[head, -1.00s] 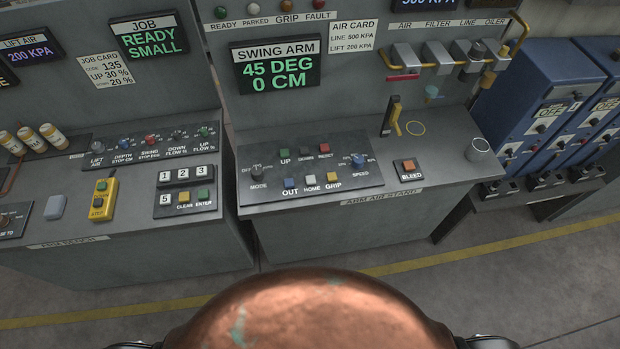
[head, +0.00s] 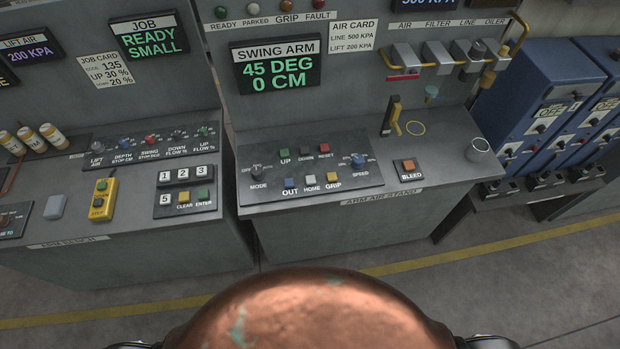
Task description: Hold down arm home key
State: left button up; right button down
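The home key (head: 310,181) is a small pale key in the lower row of the swing arm panel (head: 330,194). It sits between the blue OUT key (head: 290,183) and the yellow GRIP key (head: 333,177). Nothing touches or covers it. The swing arm display (head: 275,67) above reads 45 DEG and 0 CM. Neither of my grippers shows in the head view.
The upper row has green UP, dark DOWN and red RESET keys, with a MODE knob (head: 257,172) at left and a blue SPEED knob (head: 358,160) at right. An orange BLEED button (head: 408,165) is further right. A yellow pendant (head: 102,199) lies on the left bench.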

aim_at(310, 180)
jog(key=u, duration=1.3)
jog(key=i, duration=0.4)
jog(key=z, duration=1.1)
